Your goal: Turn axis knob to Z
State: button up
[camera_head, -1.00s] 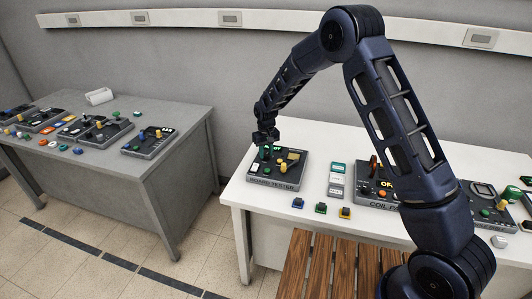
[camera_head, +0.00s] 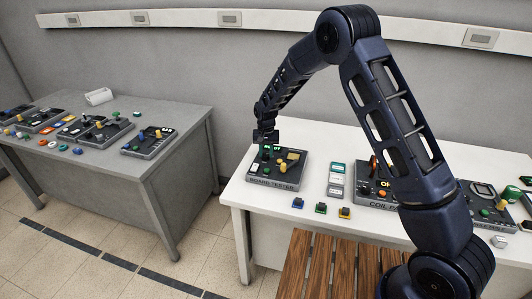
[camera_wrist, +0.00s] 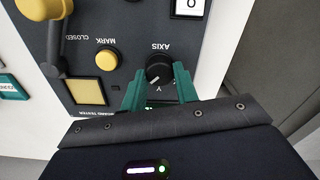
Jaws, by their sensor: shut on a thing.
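The board tester (camera_head: 263,184) is a dark panel box at the left end of the white table. Its axis knob (camera_wrist: 158,69) is black and round, under the label AXIS, which appears upside down in the wrist view. A letter Y shows near the knob's lower edge; the other marks around it are hidden or too small to read. My gripper (camera_wrist: 160,76) has teal fingers, one on each side of the knob, and is shut on it. In the head view my gripper (camera_head: 266,152) reaches down onto the tester's back left part, and the knob is hidden there.
Beside the knob are a yellow MARK button (camera_wrist: 106,60), a yellow square (camera_wrist: 87,91) and a yellow-handled lever (camera_wrist: 45,10) near CLOSED. The coil panel (camera_head: 374,199) stands to the right. Several small coloured blocks lie in front. A grey table (camera_head: 168,185) with more panels stands left.

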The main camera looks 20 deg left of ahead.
aim_at(266, 154)
jog(key=o, duration=1)
notch_tip(266, 154, up, 11)
jog(key=shift+f, duration=0.1)
dwell(0.3)
